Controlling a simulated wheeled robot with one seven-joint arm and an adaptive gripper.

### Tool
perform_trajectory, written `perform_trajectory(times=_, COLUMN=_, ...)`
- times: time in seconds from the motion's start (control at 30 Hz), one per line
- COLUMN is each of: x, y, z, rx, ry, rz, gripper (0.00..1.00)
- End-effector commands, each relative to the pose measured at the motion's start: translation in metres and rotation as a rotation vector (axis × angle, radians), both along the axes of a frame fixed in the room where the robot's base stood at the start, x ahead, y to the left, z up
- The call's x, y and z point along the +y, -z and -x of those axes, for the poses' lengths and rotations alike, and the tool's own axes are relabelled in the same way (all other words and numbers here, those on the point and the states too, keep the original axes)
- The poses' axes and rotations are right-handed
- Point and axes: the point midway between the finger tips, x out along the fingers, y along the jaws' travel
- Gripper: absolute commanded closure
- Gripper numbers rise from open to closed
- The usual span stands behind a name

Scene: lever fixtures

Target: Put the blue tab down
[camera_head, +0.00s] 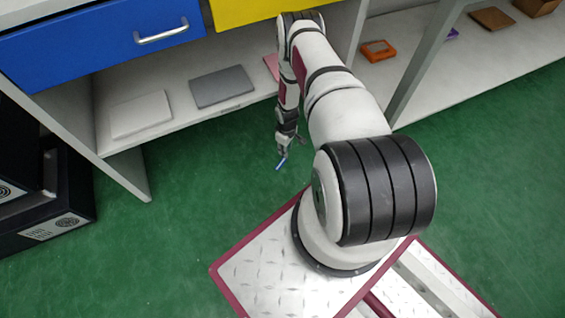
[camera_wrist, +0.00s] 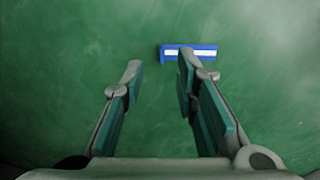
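The blue tab (camera_wrist: 170,52) is a short blue bar with a white stripe. In the wrist view it lies just past the tip of the right finger, which covers part of it, over a green background. My gripper (camera_wrist: 158,68) is open, its two fingers apart with nothing between them. The tab is off to the right of the gap, and I cannot tell whether the right fingertip touches it. In the head view my gripper (camera_head: 283,151) points down in front of the shelf, with the small blue tab (camera_head: 280,164) at its tips. What supports the tab is not clear.
A shelf unit (camera_head: 130,170) with a blue drawer (camera_head: 100,48) and a yellow front (camera_head: 240,12) stands behind my arm. Its lower shelf holds a white panel (camera_head: 141,115) and a grey panel (camera_head: 221,87). A dark cabinet (camera_head: 50,190) stands at left. Green floor (camera_head: 190,190) is clear.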

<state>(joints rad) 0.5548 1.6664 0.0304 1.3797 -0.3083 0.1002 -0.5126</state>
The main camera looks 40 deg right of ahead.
Motion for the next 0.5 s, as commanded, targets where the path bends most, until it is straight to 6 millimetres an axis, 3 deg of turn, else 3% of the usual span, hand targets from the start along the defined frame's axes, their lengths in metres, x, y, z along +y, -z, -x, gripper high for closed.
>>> perform_trajectory(times=0.4, x=0.002, y=0.048, z=-0.001, rx=-0.001, ry=0.001, rz=0.0, gripper=0.72)
perform_trajectory(times=0.5, x=0.002, y=0.051, z=-0.001, rx=0.0, ry=0.001, rz=0.0, gripper=0.72)
